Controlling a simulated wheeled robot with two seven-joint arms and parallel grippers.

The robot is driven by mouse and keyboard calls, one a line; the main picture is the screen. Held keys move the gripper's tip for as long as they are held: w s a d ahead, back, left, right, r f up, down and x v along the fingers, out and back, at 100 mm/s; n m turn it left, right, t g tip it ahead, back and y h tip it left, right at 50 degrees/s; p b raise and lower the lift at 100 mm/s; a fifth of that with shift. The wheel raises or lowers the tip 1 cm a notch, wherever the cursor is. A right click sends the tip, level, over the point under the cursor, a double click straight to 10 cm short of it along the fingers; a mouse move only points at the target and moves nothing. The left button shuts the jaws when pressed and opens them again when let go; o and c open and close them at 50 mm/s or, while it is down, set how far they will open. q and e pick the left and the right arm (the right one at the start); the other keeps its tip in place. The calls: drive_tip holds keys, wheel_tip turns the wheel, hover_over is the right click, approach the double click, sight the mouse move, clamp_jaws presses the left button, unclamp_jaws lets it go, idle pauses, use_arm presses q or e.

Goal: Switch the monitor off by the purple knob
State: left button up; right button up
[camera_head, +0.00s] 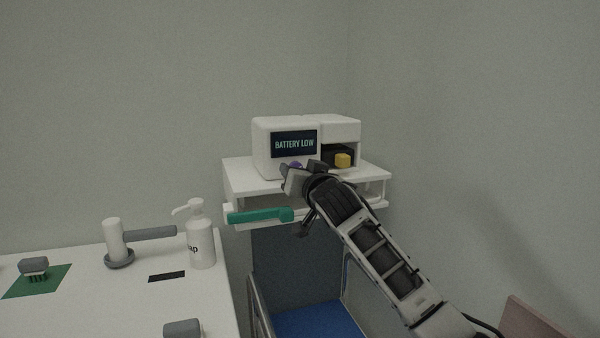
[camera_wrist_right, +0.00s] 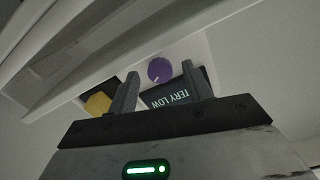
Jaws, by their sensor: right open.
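The white monitor (camera_head: 262,150) stands on a white shelf unit, and its dark screen (camera_head: 294,143) reads "BATTERY LOW". The purple knob (camera_head: 295,165) is below the screen, partly hidden by my right gripper (camera_head: 298,178) in the head view. In the right wrist view the purple knob (camera_wrist_right: 160,70) shows whole, with a light mark on it. It lies ahead of my open right gripper (camera_wrist_right: 160,90), roughly between the two fingers in the picture. I cannot tell the exact gap to it, and no contact shows. My left gripper is not in view.
A yellow block (camera_head: 343,160) sits in the dark opening at the monitor's right.

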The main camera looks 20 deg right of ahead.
drive_tip(key=c, duration=1)
use_arm(q)
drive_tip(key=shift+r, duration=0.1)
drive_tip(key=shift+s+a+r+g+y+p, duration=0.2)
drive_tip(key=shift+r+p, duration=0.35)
drive_tip(key=shift+p, duration=0.9)
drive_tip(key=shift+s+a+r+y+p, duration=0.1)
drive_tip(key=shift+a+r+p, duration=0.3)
drive_tip(key=shift+p, duration=1)
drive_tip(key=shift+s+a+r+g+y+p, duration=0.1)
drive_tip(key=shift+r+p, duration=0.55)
drive_tip(key=shift+p, duration=0.8)
use_arm(e)
drive_tip(key=shift+d+n, duration=0.1)
drive_tip(key=shift+n, duration=5.9)
